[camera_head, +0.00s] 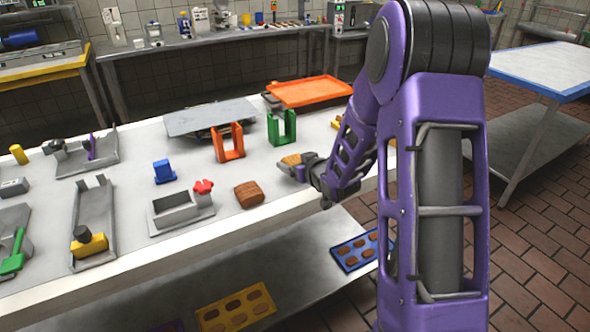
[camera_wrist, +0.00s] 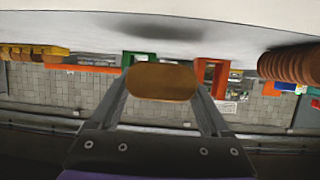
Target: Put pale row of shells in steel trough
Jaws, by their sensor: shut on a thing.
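My gripper (camera_head: 298,165) is shut on a pale tan piece (camera_head: 290,160), held low at the right part of the white table. In the wrist view the held piece (camera_wrist: 162,82) shows as a rounded tan end face between the two fingers; it looks like the pale row of shells, seen end-on. A grey, open-topped steel trough (camera_head: 172,225) with a red knob at its right end stands to the left of my gripper, apart from it. A darker brown ribbed row (camera_head: 249,194) lies on the table between them; it also shows in the wrist view (camera_wrist: 290,62).
Orange (camera_head: 229,145) and green (camera_head: 282,128) upright holders stand behind the held piece. A blue block (camera_head: 164,171) stands behind the trough. A long grey tray (camera_head: 95,205) lies further left. An orange tray (camera_head: 311,91) is at the back. Bare table surrounds the brown row.

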